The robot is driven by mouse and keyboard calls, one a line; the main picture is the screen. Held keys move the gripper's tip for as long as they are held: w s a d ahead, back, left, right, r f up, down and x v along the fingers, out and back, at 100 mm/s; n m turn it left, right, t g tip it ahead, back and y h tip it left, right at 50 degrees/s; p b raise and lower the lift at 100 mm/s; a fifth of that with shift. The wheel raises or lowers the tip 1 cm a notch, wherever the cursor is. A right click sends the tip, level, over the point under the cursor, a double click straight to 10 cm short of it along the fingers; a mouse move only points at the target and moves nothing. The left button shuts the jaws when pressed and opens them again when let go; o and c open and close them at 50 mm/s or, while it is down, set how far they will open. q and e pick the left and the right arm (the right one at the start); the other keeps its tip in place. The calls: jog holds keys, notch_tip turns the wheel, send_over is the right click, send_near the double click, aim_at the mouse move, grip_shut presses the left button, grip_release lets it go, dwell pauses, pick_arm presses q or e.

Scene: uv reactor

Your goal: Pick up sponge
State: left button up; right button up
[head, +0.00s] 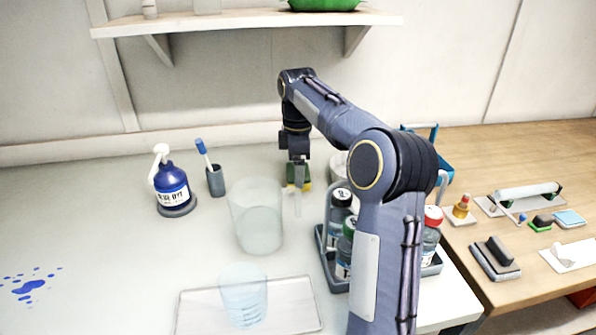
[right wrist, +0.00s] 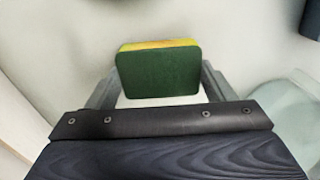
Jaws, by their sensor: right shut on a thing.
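The sponge (head: 291,177) is green and yellow and sits toward the back of the white table. In the right wrist view the sponge (right wrist: 158,72) shows its dark green face and a yellow edge, between the two grey fingers. My right gripper (head: 298,187) reaches down over it from above and is shut on it. In the head view a finger partly hides the sponge, and I cannot tell whether it touches the table. My left gripper is not in view.
A clear beaker (head: 256,215) stands in front of the sponge, left of the gripper. A blue dye bottle (head: 171,185) stands farther left, near a brush holder (head: 216,181). A bottle rack (head: 331,270) stands right, partly behind my arm. Blue spots (head: 28,287) mark the left tabletop.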

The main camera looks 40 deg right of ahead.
notch_tip(320, 180, up, 12)
jog(key=f+p, duration=0.1)
jog(key=p, duration=0.3)
jog(key=s+d+b, duration=0.1)
jog(key=s+d, duration=0.2)
jog(key=s, duration=0.5)
jog(key=s+d+b, duration=0.1)
jog(key=s+d, duration=0.2)
jog(key=s, duration=0.5)
jog(key=shift+s+d+b, duration=0.35)
jog(key=shift+s+b, duration=0.05)
jog(key=o, duration=0.3)
jog(key=shift+c, duration=1.2)
